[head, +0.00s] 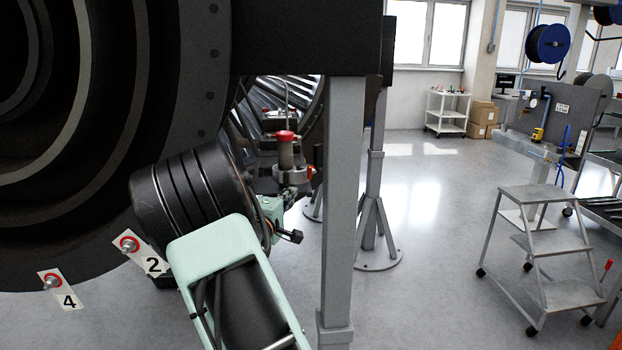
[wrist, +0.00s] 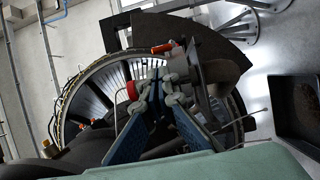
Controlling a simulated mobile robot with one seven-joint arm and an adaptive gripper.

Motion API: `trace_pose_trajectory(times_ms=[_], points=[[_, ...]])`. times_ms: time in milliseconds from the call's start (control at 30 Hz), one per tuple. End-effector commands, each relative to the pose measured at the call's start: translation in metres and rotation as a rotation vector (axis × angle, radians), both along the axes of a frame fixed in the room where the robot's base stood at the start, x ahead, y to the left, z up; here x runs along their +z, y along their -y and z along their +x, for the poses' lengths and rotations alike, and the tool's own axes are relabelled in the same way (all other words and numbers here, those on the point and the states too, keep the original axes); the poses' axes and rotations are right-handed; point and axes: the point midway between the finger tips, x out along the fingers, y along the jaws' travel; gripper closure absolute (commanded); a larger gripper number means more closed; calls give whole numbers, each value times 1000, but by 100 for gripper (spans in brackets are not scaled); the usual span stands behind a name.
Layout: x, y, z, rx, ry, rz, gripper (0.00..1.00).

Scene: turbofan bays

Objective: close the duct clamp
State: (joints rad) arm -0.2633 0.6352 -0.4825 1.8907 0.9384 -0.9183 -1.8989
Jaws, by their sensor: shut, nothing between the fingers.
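The duct clamp's orange-red lever (wrist: 162,48) shows in the wrist view just beyond my gripper (wrist: 168,78). The fingers are together with nothing visible between them. The lever sticks out to the left from the grey clamp area, close to the fingertips; I cannot tell whether they touch. In the head view an orange-red part (head: 310,172) shows at the right of a grey fitting, past the end of my arm. My arm hides much of this spot, and the clamp band's gap is not clear.
A red cap (head: 285,135) stands left of the lever. The large dark engine cowl (head: 215,100) fills the left, and a grey stand post (head: 342,200) rises close on the right. A step stool (head: 545,250) stands farther right. A dark tray (wrist: 295,110) shows at the wrist view's right.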

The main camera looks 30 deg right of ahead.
Motion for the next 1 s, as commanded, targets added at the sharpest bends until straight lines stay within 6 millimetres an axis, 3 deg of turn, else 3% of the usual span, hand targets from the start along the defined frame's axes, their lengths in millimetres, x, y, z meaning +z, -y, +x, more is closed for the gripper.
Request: trace_pose_trajectory(times_ms=[600, 1000], points=[[2, 81, 67, -2, 2, 1, 100], [1, 104, 88, 1, 1, 2, 100]])
